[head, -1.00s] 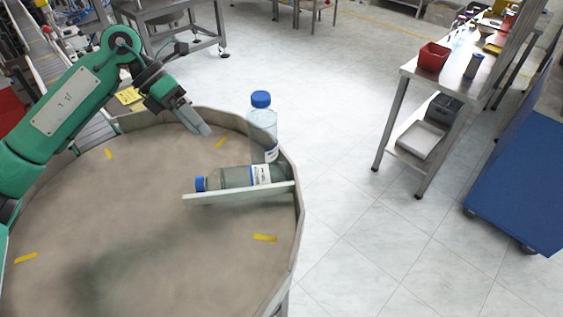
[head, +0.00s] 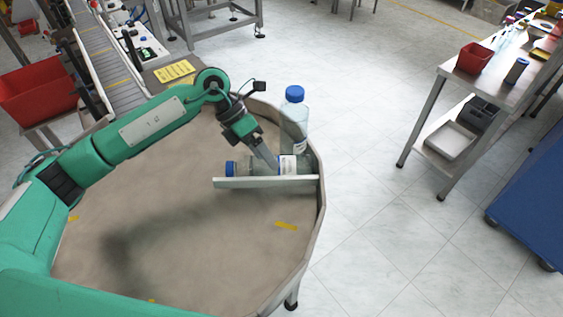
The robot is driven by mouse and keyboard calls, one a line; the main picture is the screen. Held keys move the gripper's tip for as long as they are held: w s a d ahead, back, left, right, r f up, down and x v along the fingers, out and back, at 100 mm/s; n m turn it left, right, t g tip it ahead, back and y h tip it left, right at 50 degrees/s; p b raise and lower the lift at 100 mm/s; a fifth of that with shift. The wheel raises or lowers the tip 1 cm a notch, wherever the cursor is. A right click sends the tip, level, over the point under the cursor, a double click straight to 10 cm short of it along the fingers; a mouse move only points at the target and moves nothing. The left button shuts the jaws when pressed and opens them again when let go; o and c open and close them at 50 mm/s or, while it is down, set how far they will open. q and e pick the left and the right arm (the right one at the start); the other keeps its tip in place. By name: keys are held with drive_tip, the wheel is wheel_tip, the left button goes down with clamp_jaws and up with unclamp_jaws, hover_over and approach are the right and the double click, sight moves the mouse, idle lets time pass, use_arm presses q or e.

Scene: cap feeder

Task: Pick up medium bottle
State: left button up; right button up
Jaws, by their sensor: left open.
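Two clear bottles with blue caps are at the right side of the round table (head: 150,255). One bottle (head: 294,120) stands upright by the rim. The other bottle (head: 299,166) lies on its side in front of it, cap to the left, along a pale bar (head: 265,183). I cannot tell for sure which is the medium one. My left gripper (head: 272,164) is open and points down at the lying bottle, covering part of its middle. Its fingertips overlap the bottle in the picture; I cannot tell whether they touch it. My right gripper is not in view.
The table's raised rim (head: 317,205) curves close behind and right of the bottles. A conveyor (head: 108,65) and a red bin (head: 38,93) are at the upper left. A workbench (head: 490,80) and a blue cart (head: 530,200) stand right, across open floor.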

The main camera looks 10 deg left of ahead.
use_arm(q)
drive_tip(key=shift+x, duration=0.8)
drive_tip(key=shift+a, duration=0.1)
drive_tip(key=c, duration=1.1)
drive_tip(key=shift+r, duration=0.1)
